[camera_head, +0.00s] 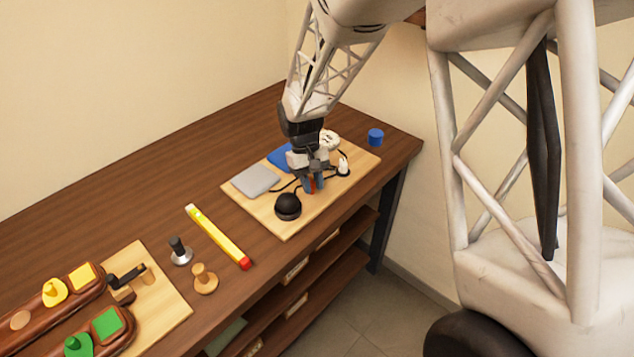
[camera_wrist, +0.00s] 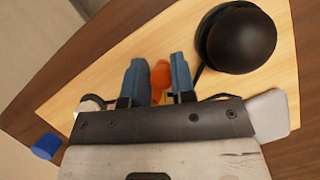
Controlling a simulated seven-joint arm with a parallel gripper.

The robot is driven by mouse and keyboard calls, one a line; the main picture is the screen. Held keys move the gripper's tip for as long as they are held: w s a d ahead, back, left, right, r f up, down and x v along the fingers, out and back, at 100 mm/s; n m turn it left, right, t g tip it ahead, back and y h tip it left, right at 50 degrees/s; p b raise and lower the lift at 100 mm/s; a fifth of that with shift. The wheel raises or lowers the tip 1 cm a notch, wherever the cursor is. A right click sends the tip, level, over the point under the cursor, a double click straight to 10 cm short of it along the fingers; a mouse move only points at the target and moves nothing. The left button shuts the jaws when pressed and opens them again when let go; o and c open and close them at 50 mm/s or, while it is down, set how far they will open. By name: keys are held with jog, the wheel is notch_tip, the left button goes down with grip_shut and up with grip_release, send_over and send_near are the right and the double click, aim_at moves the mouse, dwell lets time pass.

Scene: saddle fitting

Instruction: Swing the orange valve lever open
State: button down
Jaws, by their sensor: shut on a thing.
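The orange valve lever (camera_wrist: 161,78) shows between the two blue fingertips of my gripper (camera_wrist: 158,80) in the wrist view. In the head view only a small orange-red bit of the lever (camera_head: 312,187) shows between the fingers. My gripper (camera_head: 312,183) points down over the light wooden board (camera_head: 283,229) and is shut on the lever. The valve body under the lever is mostly hidden by the fingers and palm, so I cannot tell how far the lever is turned.
A black dome (camera_head: 288,206) stands close to my gripper on the board. A grey plate (camera_head: 255,180), a blue plate (camera_head: 281,157) and a white plug (camera_head: 343,166) with black cable are around it. A blue cylinder (camera_head: 376,137) stands behind. A yellow bar (camera_head: 217,236) lies left on the table.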

jog(key=shift+w+a+m+y, duration=0.1)
jog(key=shift+a+m+y, duration=0.2)
jog(key=shift+m, duration=0.45)
jog(key=shift+a+m+y, duration=0.3)
jog(key=shift+m, duration=0.45)
jog(key=shift+a, duration=0.1)
jog(key=c, duration=1)
grip_release()
jog(key=shift+v, duration=3.95)
jog(key=shift+w, duration=0.1)
